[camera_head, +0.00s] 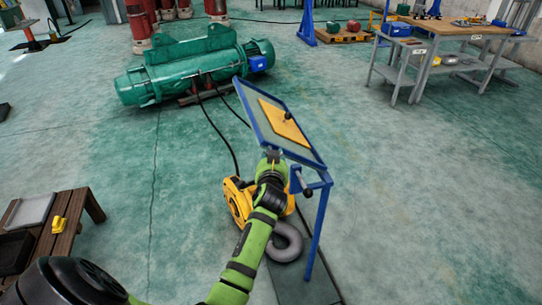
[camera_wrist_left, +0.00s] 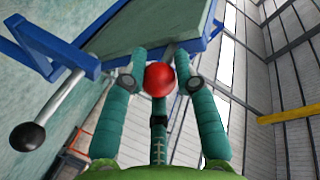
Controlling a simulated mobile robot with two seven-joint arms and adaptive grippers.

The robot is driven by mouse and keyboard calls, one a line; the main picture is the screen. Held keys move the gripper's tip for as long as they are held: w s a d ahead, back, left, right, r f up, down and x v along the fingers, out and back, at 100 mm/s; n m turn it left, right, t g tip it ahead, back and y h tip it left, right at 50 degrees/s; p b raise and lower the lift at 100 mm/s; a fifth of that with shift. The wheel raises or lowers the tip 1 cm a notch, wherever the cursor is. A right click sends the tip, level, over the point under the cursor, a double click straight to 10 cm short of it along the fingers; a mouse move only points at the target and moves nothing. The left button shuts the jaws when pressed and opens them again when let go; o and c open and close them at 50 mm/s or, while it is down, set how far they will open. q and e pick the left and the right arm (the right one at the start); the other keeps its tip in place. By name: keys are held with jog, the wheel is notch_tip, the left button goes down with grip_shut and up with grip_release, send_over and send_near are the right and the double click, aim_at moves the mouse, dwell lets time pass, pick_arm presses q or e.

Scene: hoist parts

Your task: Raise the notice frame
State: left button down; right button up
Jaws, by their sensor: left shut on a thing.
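The notice frame (camera_head: 305,156) is a blue rectangular rim around a grey-green panel with a yellow sheet (camera_head: 284,122). It sits tilted at the top of a blue post (camera_head: 319,232). My left gripper (camera_head: 271,156) is at its lower near edge. In the left wrist view, the gripper (camera_wrist_left: 160,70) is shut on a red ball knob (camera_wrist_left: 159,79), its fingers on both sides, close to the blue rim (camera_wrist_left: 190,45). A lever with a black ball end (camera_wrist_left: 27,137) stands out to the left there. My right gripper is out of view.
A yellow machine (camera_head: 237,200) and a grey ring (camera_head: 285,243) lie beside the post's foot. A green hoist (camera_head: 185,72) stands behind, with black cables on the floor. A wooden bench (camera_head: 72,226) is at left, a worktable (camera_head: 455,28) at back right. The right floor is clear.

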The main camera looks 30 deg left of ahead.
pick_arm(q)
jog(key=shift+w+r, duration=0.1)
jog(key=shift+r, duration=0.25)
jog(key=c, duration=1)
grip_release()
jog(key=shift+o, duration=0.2)
jog(key=shift+w+f, duration=0.2)
jog(key=shift+s+d, duration=0.1)
jog(key=shift+s, duration=0.05)
jog(key=shift+s+d, duration=0.1)
jog(key=shift+s, duration=0.1)
jog(key=v, duration=1.1)
jog(key=shift+s+d+r, duration=0.1)
jog(key=shift+r, duration=0.05)
